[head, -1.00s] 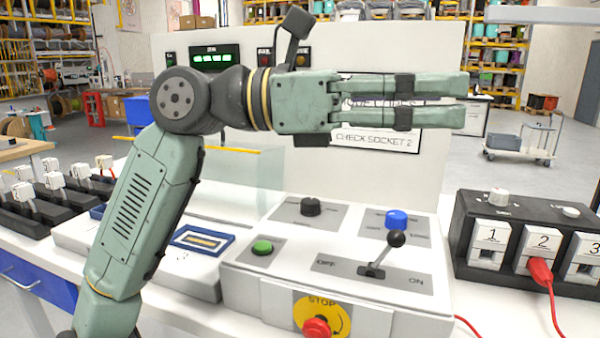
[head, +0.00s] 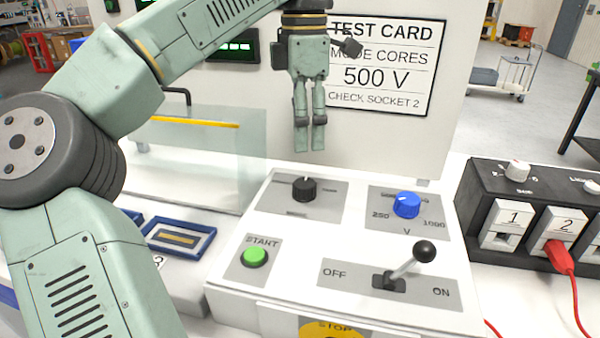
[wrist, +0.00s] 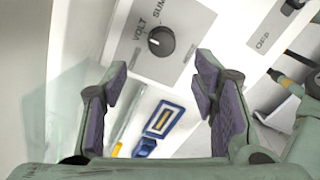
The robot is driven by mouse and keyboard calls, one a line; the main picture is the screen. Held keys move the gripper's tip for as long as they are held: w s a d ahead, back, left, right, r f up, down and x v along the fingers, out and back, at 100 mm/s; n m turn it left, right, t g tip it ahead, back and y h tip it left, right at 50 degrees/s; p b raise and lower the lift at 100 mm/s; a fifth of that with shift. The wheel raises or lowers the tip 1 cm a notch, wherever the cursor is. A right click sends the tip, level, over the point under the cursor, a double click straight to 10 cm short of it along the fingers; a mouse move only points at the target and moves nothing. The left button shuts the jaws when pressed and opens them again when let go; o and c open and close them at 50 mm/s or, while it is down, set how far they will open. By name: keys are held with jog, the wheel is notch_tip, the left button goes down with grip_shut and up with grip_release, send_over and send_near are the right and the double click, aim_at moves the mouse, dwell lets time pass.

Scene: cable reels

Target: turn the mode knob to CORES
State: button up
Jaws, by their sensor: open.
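The mode knob is most likely the black knob (head: 304,190) on a grey plate at the back left of the white console (head: 255,305). Its pale mark points toward the back in the head view; its labels are too small to read there. A dark knob (wrist: 161,41) shows in the wrist view, with lettering like "VOLT" beside it and other lettering partly cut off. My gripper (head: 310,149) points down, behind and above the black knob, not touching it. Its fingers are spread and empty in the wrist view (wrist: 160,78).
A blue knob (head: 407,205) sits right of the black one. The OFF/ON lever (head: 412,260) leans toward ON. A green START button (head: 254,257) is at front left. The test card (head: 380,68) reads MODE CORES, 500 V, CHECK SOCKET 2. A clear panel (head: 200,165) stands left.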

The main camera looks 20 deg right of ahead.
aim_at(305, 182)
jog(key=f, duration=0.6)
jog(key=f+b, duration=0.1)
jog(key=f, duration=0.3)
jog(key=shift+s, duration=0.35)
jog(key=shift+c, duration=0.5)
jog(key=shift+r, duration=0.1)
jog(key=c, duration=1.1)
